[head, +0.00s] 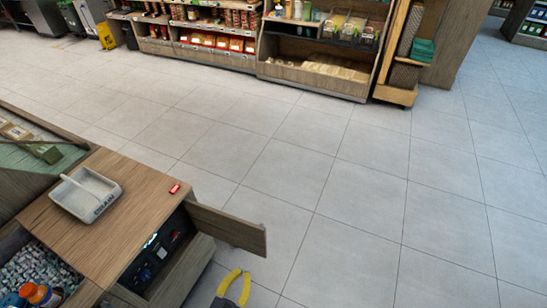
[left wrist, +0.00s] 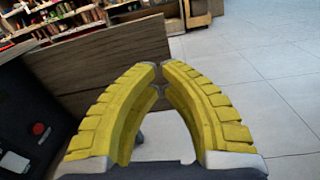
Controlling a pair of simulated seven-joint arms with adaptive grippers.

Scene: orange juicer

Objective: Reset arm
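My left gripper (head: 237,285) is at the bottom edge of the head view, right of the counter and in front of the open wooden door. Its yellow curved fingers also show in the left wrist view (left wrist: 160,74). The fingertips come together with only a sliver between them, and nothing is held. My right gripper is in neither view.
A wooden counter (head: 137,183) bears a grey tray (head: 72,203) and a small red item (head: 174,188). Its open door (head: 228,230) sticks out to the right; it also shows close behind the fingertips in the wrist view (left wrist: 95,70). Tiled floor at right is clear.

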